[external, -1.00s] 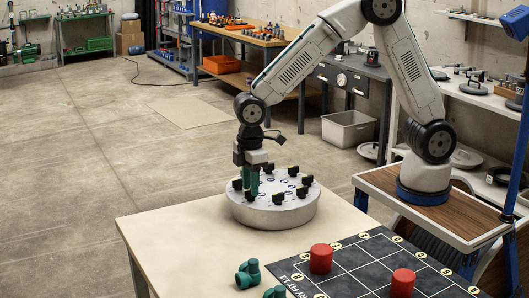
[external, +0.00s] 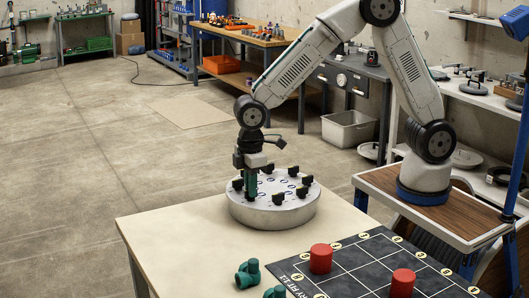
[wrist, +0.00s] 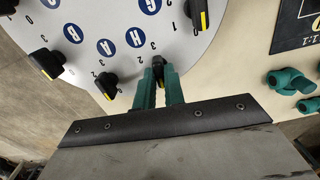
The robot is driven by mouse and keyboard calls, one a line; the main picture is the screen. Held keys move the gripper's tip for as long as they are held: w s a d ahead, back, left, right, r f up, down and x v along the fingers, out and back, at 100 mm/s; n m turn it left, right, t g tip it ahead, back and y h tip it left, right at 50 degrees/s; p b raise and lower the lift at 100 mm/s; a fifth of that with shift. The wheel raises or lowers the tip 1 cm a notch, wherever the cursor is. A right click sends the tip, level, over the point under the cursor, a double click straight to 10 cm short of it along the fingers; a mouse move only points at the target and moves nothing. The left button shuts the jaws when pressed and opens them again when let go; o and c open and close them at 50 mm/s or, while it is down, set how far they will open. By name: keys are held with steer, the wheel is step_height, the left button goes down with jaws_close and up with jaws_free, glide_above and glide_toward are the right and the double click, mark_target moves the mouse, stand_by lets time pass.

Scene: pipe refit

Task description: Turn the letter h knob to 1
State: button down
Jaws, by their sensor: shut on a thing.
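A round pale dial plate (external: 275,212) with black knobs around its rim sits on the table. In the wrist view, blue discs bear letters, and the letter H disc (wrist: 136,37) lies just above and left of my gripper's fingers. My gripper (wrist: 160,78) has green fingers shut on the black knob (wrist: 158,63) beside the H. The fingers hide much of this knob, and its pointer direction is not clear. Small numbers stand around it, with a 3 and a 2 above it. In the external view my gripper (external: 251,192) points down at the plate's left part.
The neighbouring A knob (wrist: 107,86) and G knob (wrist: 199,14) stand on either side of my fingers. Green pipe fittings (external: 247,274) lie near the table's front. Red cylinders (external: 321,258) stand on a dark grid mat (external: 365,262). The table's left part is clear.

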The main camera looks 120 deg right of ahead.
steer(key=m, duration=0.5)
steer(key=shift+m, duration=0.4)
steer(key=m, duration=0.5)
stand_by(0.4)
steer(key=c, duration=1.5)
jaws_free()
steer(key=shift+r, duration=0.1)
step_height(320, 180, up, 8)
steer(key=shift+f, duration=0.15)
